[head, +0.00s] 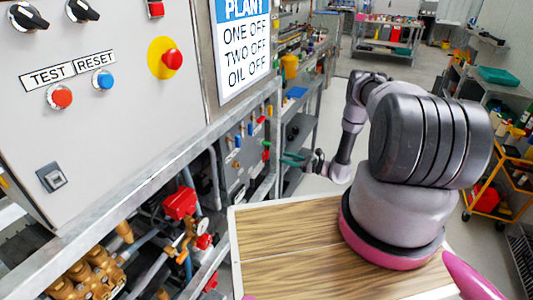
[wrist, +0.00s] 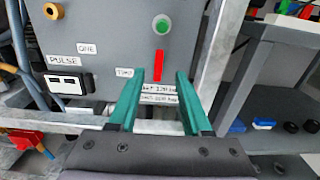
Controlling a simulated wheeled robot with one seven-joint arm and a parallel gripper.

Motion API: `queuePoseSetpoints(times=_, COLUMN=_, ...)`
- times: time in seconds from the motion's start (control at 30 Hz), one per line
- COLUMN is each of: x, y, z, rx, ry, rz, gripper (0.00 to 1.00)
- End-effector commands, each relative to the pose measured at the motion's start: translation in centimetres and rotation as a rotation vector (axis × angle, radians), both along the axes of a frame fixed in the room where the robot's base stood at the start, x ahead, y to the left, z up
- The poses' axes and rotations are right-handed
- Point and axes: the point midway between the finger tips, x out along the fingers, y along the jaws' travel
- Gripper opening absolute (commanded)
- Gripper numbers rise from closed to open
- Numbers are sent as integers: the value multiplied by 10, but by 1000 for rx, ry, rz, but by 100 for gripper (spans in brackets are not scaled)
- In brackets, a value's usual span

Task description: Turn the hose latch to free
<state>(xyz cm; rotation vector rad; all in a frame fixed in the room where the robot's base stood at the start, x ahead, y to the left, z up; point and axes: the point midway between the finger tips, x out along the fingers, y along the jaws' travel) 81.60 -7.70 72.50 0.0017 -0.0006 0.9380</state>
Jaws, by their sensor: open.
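My gripper (wrist: 158,76) has two teal fingers, open and empty between them. They point at a grey panel (wrist: 110,25). A red upright bar (wrist: 158,64) on this panel shows between and just beyond the fingertips; it looks like a latch handle, but no readable label names it as the hose latch. I cannot tell whether the fingers touch the panel. In the head view my gripper (head: 297,160) is beside the lower grey panel (head: 238,160), which has several small coloured knobs.
A green button (wrist: 161,24) sits above the red bar. A counter (wrist: 68,84) and a brass fitting (wrist: 53,11) are at left. A metal post (wrist: 217,50) and shelf stand close at right. In the head view, red-and-brass pump piping (head: 180,203) lies below the control cabinet (head: 110,120).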

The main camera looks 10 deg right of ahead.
Motion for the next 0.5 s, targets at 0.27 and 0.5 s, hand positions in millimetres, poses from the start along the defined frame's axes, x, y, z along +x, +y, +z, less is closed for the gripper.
queuePoseSetpoints(times=0.27, x=29, y=43, z=1, rx=-2, ry=-2, rz=7, gripper=49)
queuePoseSetpoints(times=0.5, x=51, y=73, z=1, rx=-3, ry=-1, rz=7, gripper=49)
